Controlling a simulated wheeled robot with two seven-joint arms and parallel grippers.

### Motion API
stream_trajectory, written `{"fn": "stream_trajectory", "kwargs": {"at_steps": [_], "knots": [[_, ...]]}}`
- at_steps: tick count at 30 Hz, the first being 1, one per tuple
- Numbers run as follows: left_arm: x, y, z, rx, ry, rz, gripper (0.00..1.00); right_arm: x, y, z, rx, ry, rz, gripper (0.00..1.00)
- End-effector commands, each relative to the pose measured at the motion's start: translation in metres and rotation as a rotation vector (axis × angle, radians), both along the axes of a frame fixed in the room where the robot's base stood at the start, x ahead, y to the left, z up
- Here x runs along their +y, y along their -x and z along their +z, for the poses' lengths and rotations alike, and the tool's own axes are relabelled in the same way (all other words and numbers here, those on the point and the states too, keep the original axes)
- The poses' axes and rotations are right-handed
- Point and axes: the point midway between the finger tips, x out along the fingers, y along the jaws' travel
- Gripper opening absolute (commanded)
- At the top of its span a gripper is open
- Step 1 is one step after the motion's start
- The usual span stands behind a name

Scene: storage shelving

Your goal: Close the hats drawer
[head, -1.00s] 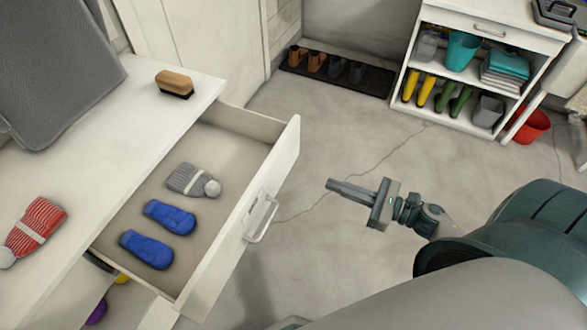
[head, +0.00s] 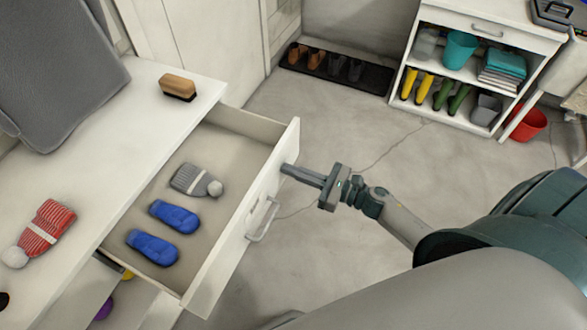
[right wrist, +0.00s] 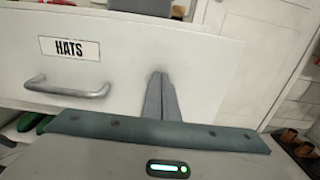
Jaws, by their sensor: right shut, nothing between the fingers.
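The hats drawer (head: 236,232) is pulled out from a white cabinet at the left in the head view. A grey knitted hat (head: 195,181) and two blue mittens (head: 163,232) lie in it. Its front carries a metal handle (head: 264,222). In the right wrist view the front shows a HATS label (right wrist: 70,48) and the handle (right wrist: 67,88). My right gripper (head: 284,169) is shut and empty, its fingertips at the outer face of the drawer front, beyond the handle. In the right wrist view the fingertips (right wrist: 158,77) are right of the label, touching or nearly touching the panel.
A red striped hat (head: 45,232) and a brush (head: 178,88) lie on the cabinet top (head: 120,150) beside a grey bag (head: 65,75). A white shelf unit (head: 483,75) and a shoe mat (head: 335,72) stand farther back. The floor right of the drawer is clear.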

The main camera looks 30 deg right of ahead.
Motion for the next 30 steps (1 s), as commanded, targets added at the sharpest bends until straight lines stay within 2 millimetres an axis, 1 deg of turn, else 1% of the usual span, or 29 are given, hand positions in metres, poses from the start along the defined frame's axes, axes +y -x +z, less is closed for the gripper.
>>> {"fn": "stream_trajectory", "kwargs": {"at_steps": [11, 17, 20, 23, 26, 30], "knots": [[0.0, 0.0, -0.001, 0.0, 0.0, 0.0, 0.9, 0.0, -0.001, 0.0, -0.001, 0.001, 0.0, 0.0], [0.001, 0.003, -0.004, 0.015, -0.003, 0.002, 0.9, 0.007, -0.01, 0.0, -0.003, 0.0, 0.0, 0.0], [0.002, 0.005, -0.007, 0.032, -0.005, 0.004, 0.9, 0.014, -0.019, -0.001, -0.003, -0.001, 0.0, 0.0], [0.009, 0.007, -0.007, 0.056, -0.017, 0.006, 0.9, 0.024, -0.032, -0.001, -0.004, 0.0, 0.0, 0.0], [0.013, 0.011, -0.01, 0.085, -0.025, 0.01, 0.9, 0.037, -0.049, -0.001, -0.004, -0.001, 0.0, 0.0], [0.021, 0.018, -0.015, 0.137, -0.039, 0.015, 0.9, 0.059, -0.077, -0.001, -0.006, 0.0, 0.001, 0.0]]}}
